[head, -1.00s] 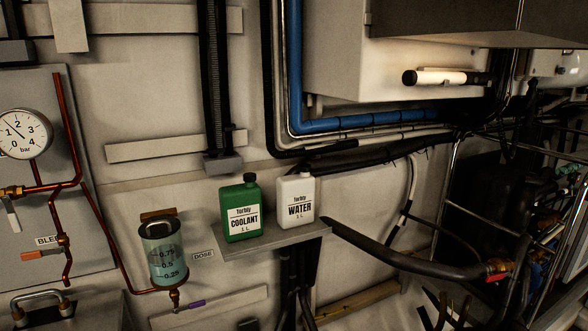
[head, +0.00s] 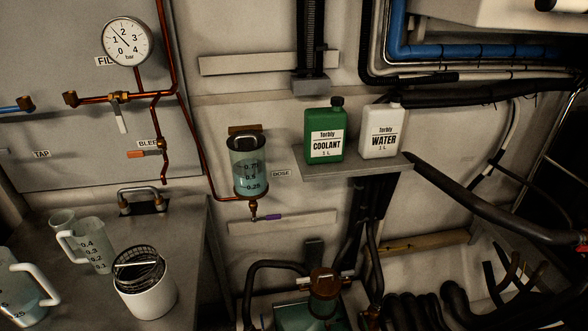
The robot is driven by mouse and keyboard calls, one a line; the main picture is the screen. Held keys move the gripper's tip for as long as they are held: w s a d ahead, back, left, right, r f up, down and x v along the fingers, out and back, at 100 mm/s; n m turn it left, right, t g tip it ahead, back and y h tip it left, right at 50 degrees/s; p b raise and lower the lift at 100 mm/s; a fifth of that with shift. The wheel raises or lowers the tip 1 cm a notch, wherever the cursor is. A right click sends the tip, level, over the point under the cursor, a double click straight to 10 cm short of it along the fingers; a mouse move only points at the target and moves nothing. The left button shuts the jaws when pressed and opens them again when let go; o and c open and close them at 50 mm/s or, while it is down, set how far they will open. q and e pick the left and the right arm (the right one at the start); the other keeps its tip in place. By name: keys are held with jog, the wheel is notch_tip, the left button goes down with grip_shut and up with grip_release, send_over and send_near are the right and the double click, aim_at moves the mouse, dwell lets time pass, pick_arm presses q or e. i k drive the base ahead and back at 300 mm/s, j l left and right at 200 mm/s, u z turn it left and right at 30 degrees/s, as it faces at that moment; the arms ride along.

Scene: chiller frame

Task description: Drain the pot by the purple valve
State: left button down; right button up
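The pot (head: 249,178) is a clear cylinder with scale marks 0.25, 0.5 and 0.75, fixed to the wall in the middle of the head view. It holds pale bluish liquid, with the surface somewhere near the upper marks. A copper pipe joins it at the bottom. The purple valve (head: 272,217) is a small lever on the brass outlet under the pot, and it points right, roughly level. No stream shows below the outlet. Neither of my grippers is in view.
A counter at lower left carries measuring jugs (head: 88,247) and a white container with a wire basket (head: 145,285). A shelf (head: 352,170) right of the pot holds a green coolant bottle (head: 324,136) and a white water bottle (head: 381,132). Hoses and pipework fill the lower right.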

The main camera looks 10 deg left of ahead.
aim_at(274, 216)
jog(key=i+j+u, duration=0.15)
jog(key=j, duration=0.2)
jog(key=i+j+u, duration=0.25)
jog(key=u, duration=0.2)
jog(key=l+u, duration=0.3)
jog(key=u, duration=0.15)
jog(key=l+u, duration=0.25)
jog(key=u, duration=0.2)
jog(key=k+l+u, duration=0.15)
jog(key=u, duration=0.3)
